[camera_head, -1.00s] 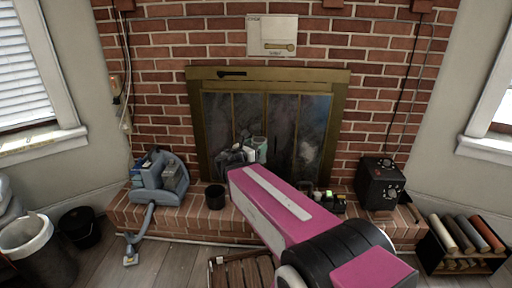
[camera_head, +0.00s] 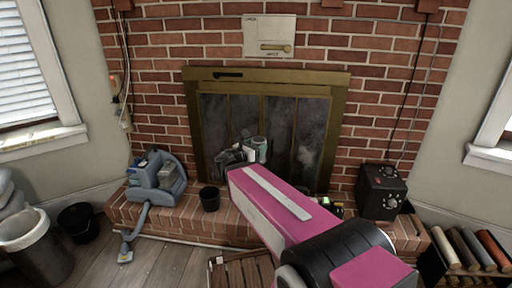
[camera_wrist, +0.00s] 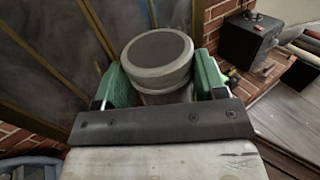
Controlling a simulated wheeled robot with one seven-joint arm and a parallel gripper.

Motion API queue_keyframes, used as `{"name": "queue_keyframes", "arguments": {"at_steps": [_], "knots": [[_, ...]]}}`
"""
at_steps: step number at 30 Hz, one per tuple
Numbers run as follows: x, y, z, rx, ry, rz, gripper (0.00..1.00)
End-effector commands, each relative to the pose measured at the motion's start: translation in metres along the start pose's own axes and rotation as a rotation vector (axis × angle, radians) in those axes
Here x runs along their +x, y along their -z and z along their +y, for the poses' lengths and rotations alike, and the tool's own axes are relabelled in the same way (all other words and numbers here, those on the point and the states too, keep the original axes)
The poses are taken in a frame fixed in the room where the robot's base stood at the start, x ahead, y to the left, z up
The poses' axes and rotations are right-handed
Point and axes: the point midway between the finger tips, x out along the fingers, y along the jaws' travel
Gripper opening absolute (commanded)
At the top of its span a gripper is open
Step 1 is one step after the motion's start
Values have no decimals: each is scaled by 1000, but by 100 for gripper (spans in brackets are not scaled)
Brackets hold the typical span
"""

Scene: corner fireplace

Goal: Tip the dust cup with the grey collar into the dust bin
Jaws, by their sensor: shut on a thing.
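The dust cup with the grey collar (camera_wrist: 158,52) is round, with a dark flat end and a pale grey rim in the wrist view. My gripper (camera_wrist: 163,82) is shut on it, with a green pad on each side. The cup's lower part is hidden behind my gripper's dark plate. In the head view my gripper (camera_head: 245,152) is held up in front of the fireplace doors, partly behind my pink arm. A bin with a pale liner (camera_head: 24,230) stands on the floor at the far left; I cannot tell for certain whether it is the dust bin.
A small black pot (camera_head: 209,199) and a grey-blue vacuum machine (camera_head: 157,180) stand on the brick hearth, left of my arm. A black bucket (camera_head: 78,222) is beside the lined bin. A black box with knobs (camera_head: 381,191) and a rack of rolls (camera_head: 468,252) are right.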

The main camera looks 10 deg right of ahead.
Motion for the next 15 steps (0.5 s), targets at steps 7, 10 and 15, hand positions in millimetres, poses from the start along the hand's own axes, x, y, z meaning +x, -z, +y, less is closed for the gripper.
{"name": "queue_keyframes", "arguments": {"at_steps": [7,10,15], "knots": [[1,5,11,0,-4,0,40],[1,9,18,0,-7,0,40],[2,17,34,0,-13,1,40]]}}
